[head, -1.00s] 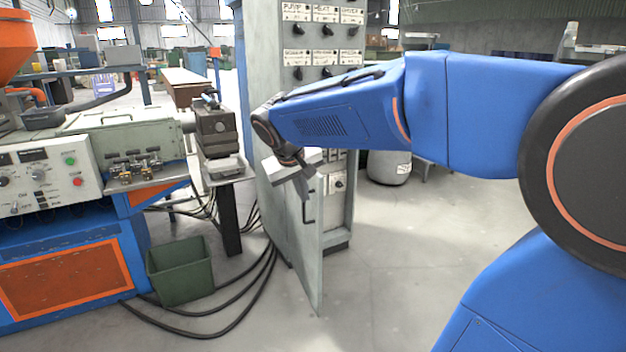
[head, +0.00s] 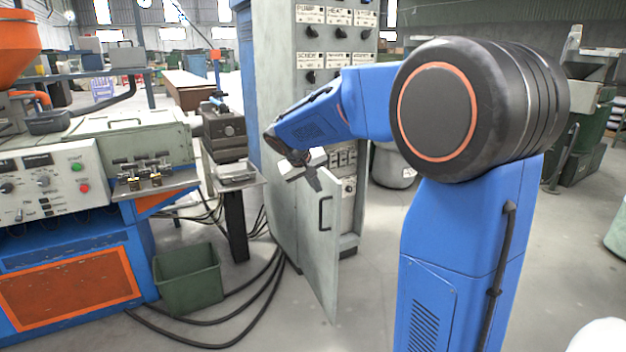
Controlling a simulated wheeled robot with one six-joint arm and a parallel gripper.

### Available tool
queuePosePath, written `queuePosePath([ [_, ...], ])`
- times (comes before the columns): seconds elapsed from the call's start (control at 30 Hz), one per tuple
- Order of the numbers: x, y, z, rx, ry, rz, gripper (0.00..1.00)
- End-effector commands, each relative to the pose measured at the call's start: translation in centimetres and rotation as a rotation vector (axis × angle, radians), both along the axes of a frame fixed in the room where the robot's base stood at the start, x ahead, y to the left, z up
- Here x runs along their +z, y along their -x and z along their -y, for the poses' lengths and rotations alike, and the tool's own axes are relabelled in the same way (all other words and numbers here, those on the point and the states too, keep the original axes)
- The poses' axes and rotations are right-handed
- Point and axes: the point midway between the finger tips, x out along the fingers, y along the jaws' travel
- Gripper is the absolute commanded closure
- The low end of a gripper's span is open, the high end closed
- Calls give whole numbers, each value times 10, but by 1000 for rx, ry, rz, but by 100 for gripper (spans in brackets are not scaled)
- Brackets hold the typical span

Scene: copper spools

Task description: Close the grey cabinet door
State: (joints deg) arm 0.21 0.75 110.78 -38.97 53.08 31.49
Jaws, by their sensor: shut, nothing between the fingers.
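The tall grey cabinet (head: 272,80) stands in the middle of the head view, with a panel of labelled black knobs on its upper front. Its lower grey door (head: 316,262) stands open, swung out towards me, with a dark bar handle (head: 325,213) near its free edge. My gripper (head: 314,182) is shut and empty, at the top of the door, just above the handle. It overlaps the door's upper edge in the picture; I cannot tell whether it touches. My arm and gripper hide part of the cabinet front.
An orange and blue machine (head: 70,285) with a control panel stands at left. A green bin (head: 188,280) and black cables (head: 235,325) lie on the floor left of the door. A grey drum (head: 394,168) stands behind my arm. The floor right of the door is open.

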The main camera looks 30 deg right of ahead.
Motion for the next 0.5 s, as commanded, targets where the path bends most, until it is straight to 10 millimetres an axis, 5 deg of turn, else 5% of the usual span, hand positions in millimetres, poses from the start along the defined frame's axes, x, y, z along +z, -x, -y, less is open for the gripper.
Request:
queuePosePath([
  [0.2,-31,-12,21,-3,0,-2,100],
  [0.5,-27,-8,53,-2,0,0,100],
])
